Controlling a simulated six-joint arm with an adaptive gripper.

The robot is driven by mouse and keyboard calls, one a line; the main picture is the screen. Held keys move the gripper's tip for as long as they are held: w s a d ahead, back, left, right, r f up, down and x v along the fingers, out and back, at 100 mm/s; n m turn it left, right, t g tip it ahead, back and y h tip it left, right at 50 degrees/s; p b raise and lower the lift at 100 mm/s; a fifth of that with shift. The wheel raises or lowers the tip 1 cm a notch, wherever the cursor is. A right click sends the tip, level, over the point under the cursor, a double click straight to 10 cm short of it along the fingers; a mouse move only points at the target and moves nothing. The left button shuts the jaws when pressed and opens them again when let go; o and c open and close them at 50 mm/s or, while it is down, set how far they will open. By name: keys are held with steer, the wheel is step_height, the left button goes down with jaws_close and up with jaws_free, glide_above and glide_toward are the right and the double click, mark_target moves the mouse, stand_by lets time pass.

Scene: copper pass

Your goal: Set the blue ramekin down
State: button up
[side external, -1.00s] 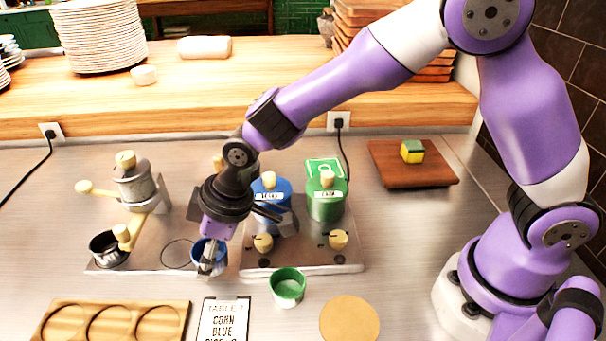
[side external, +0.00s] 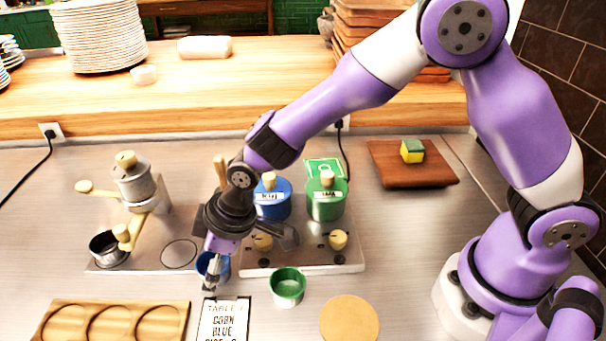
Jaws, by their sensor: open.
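The blue ramekin (side external: 224,268) is near the front right edge of the left metal base plate, partly hidden behind my gripper. My gripper (side external: 211,278) points down at it with its jaws open, one finger in front of the ramekin's near side. The far finger is hidden. The ramekin looks upright; I cannot tell whether its bottom rests fully on the counter.
A green ramekin (side external: 288,287) stands to the right, and a ticket card (side external: 222,322) lies just in front. A wooden tray with round hollows (side external: 112,306) is front left, a round tan disc (side external: 349,319) front right. Blue (side external: 272,205) and green (side external: 327,203) canisters stand behind.

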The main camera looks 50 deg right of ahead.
steer(key=shift+d+r, duration=0.1)
steer(key=shift+r, duration=0.4)
steer(key=d+v, duration=0.1)
steer(key=v, duration=1.1)
steer(key=s+d+r+m+t+h, duration=0.1)
steer(key=s+d+m, duration=0.3)
steer(key=d, duration=0.5)
steer(key=s+d+r+m+t+h, duration=0.1)
steer(key=s+d+r+m+h, duration=0.1)
steer(key=s+d+m, duration=0.3)
steer(key=s+d+r, duration=0.1)
steer(key=s+d, duration=0.1)
steer(key=d, duration=0.2)
steer(key=shift+r, duration=0.3)
